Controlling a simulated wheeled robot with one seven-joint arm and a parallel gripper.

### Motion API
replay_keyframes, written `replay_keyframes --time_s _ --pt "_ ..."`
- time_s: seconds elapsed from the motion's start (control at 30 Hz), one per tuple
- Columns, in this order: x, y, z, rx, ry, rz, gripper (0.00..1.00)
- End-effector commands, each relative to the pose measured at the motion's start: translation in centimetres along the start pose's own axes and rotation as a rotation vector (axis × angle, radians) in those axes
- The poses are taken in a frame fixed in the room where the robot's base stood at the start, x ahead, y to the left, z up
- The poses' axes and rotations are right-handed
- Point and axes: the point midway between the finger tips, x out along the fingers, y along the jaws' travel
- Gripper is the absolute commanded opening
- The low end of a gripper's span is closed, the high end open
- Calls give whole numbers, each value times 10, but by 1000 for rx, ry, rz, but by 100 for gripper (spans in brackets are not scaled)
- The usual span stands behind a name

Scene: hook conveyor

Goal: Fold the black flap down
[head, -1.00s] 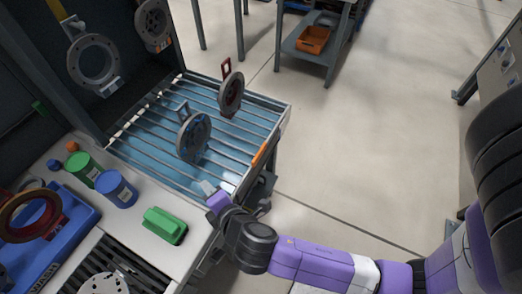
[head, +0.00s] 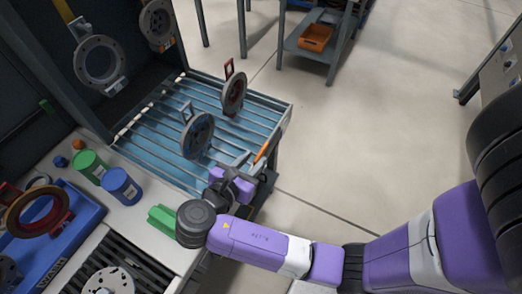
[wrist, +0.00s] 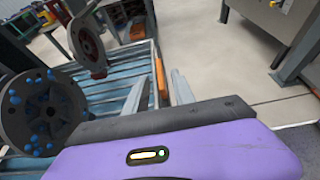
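I cannot make out a black flap for certain in either view. My gripper (head: 250,160) is at the right front corner of the slatted rack (head: 160,146), close to an orange strip (head: 262,151) on its right rail. In the wrist view my gripper (wrist: 162,82) shows two grey fingers spread apart with nothing held. The orange strip (wrist: 160,78) shows beyond and between the fingertips; I cannot tell whether they touch it.
A blue-faced disc (head: 198,136) and a red-brown disc (head: 234,94) stand over the rack. A green block (head: 160,218), a blue can (head: 121,186) and a green can (head: 89,166) are on the left counter. Floor to the right is clear.

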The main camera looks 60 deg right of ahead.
Motion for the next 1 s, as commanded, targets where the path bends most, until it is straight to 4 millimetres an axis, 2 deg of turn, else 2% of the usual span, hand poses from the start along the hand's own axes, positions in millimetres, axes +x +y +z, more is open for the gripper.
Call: replay_keyframes --time_s 0.1,0.3,0.47,0.7,0.87,1.0 --pt "20 -1 0 1 0 -3 31" --pt "44 0 0 0 1 0 31" --pt "52 0 0 1 1 1 31" --pt "52 0 0 2 1 2 31" --pt "52 0 0 2 1 2 0" --pt "52 0 0 2 1 2 0"
